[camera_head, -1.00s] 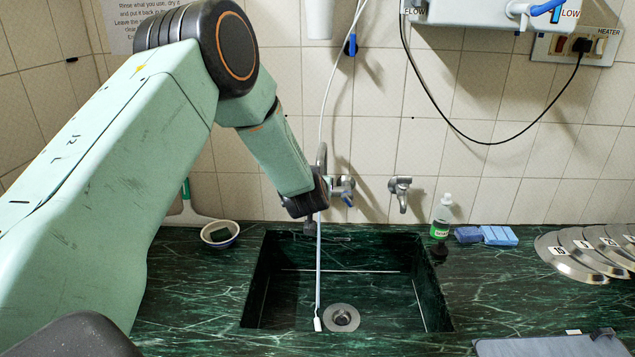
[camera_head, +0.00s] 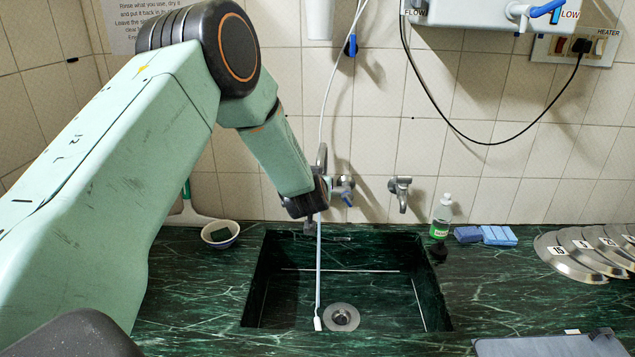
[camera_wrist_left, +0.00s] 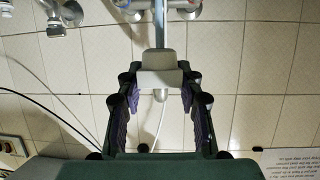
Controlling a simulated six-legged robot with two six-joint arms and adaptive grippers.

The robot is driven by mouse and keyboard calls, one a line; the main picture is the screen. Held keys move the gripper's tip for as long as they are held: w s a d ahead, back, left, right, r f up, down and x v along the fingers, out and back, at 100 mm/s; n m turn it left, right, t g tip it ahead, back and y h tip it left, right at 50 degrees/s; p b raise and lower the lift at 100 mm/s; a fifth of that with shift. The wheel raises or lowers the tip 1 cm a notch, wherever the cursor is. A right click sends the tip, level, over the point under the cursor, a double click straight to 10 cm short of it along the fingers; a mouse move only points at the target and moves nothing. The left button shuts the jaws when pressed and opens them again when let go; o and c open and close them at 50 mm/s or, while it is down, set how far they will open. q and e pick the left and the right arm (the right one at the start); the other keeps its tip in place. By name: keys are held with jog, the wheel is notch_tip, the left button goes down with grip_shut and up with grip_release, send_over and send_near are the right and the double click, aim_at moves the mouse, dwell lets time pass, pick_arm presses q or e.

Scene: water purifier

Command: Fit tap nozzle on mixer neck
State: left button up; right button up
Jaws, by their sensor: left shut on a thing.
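My left gripper (camera_head: 311,226) is by the wall mixer (camera_head: 342,188), above the back left of the sink. In the left wrist view its fingers (camera_wrist_left: 157,85) stand on both sides of a pale grey block with a white tip, seemingly the tap nozzle (camera_wrist_left: 157,62), and are shut on it. A pale straight rod or pipe (camera_wrist_left: 160,25) meets the block; I cannot tell whether it is fixed to it. A pale blue rod (camera_head: 318,275) hangs below the gripper into the sink. My right gripper is out of view.
The dark green sink (camera_head: 270,265) is below the gripper. A second tap (camera_head: 399,193) is to the right. A bowl (camera_head: 220,235), a soap bottle (camera_head: 441,218), blue sponges (camera_head: 498,236) and metal discs (camera_head: 570,262) stand on the counter. A white cord (camera_head: 328,95) hangs nearby.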

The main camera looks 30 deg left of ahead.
pick_arm(q)
jog(key=shift+w+a, duration=0.3)
jog(key=shift+w, duration=0.25)
dwell(0.6)
jog(key=shift+s+d, duration=0.15)
jog(key=shift+s, duration=0.15)
dwell(0.5)
jog(key=shift+p, duration=0.55)
dwell(0.9)
jog(key=shift+w+a+b, duration=0.2)
jog(key=shift+w+a, duration=0.2)
jog(key=shift+w, duration=0.4)
jog(key=shift+w+a+b, duration=0.2)
jog(key=shift+w+a, duration=0.2)
jog(key=shift+w, duration=0.35)
jog(key=o, duration=0.9)
jog(key=shift+s, duration=0.1)
jog(key=v, duration=1.2)
jog(key=shift+r, duration=0.1)
dwell(0.3)
